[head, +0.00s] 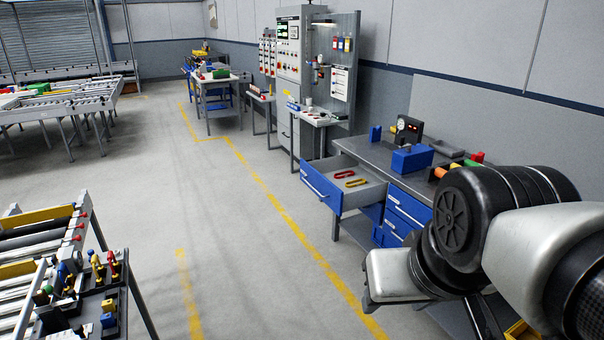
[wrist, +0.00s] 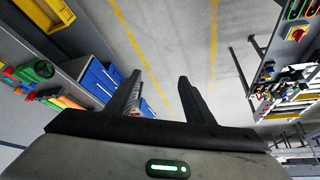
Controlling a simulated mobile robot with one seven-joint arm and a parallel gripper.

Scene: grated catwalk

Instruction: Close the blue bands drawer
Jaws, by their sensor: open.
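The open blue drawer (head: 322,188) sticks out from the left end of the workbench in the head view. A red loop and a yellow loop (head: 356,183), perhaps the bands, lie flat on its pale floor. A handle bar runs along its blue front. My gripper (wrist: 160,79) shows in the wrist view with its two black fingers apart and nothing between them. It points over bare floor, apart from the blue drawer fronts (wrist: 98,80) at the left. In the head view my arm covers the right part of the bench, and the fingers cannot be made out.
Shut blue drawers (head: 408,205) sit right of the open one. The workbench top (head: 378,152) holds a blue box (head: 412,159) and a dial gauge (head: 408,130). A roller conveyor (head: 38,240) stands at the lower left. The floor (head: 225,230) between, with yellow lines, is clear.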

